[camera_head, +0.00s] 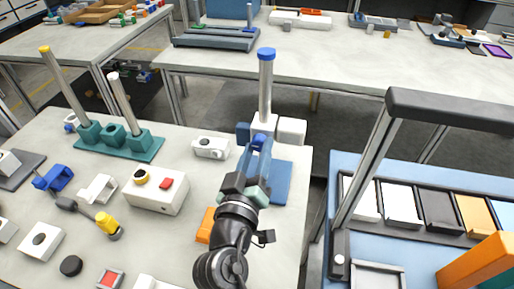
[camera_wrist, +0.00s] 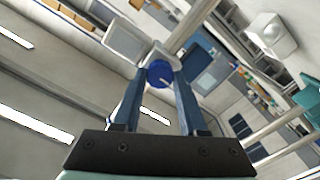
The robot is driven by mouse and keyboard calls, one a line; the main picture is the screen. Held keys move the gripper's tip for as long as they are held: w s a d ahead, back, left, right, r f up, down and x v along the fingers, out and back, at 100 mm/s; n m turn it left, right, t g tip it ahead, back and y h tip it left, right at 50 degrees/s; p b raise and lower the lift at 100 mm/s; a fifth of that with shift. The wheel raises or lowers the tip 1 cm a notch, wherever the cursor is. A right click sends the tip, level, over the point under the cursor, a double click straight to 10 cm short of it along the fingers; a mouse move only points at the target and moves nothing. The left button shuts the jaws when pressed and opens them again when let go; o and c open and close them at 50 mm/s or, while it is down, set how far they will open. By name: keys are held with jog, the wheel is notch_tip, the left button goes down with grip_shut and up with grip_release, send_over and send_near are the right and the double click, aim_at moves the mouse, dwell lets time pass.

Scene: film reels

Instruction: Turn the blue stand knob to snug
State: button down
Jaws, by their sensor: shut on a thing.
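The blue stand knob (camera_wrist: 160,74) shows at the fingertips in the wrist view, a round blue knob with a light line across its face. My gripper (camera_wrist: 159,82) has its two blue fingers on either side of the knob and is shut on it. In the head view the knob (camera_head: 259,139) is mostly hidden by my gripper (camera_head: 259,146). The stand has a white and blue body (camera_head: 292,131), an upright metal post (camera_head: 266,90) with a blue cap, and a flat blue base (camera_head: 281,181).
A teal stand (camera_head: 118,146) with tilted posts, a white box with a red button (camera_head: 156,189) and several small parts lie left on the grey table (camera_head: 190,140). A blue tray table (camera_head: 345,161) with a dark upright frame (camera_head: 370,155) stands at right, across a gap.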

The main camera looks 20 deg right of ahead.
jog(key=n+p, duration=0.2)
jog(key=n, duration=0.4)
jog(key=shift+n, duration=0.3)
dwell(0.4)
jog(key=shift+c, duration=2.2)
grip_release()
jog(key=b+v, duration=0.2)
jog(key=v, duration=1.1)
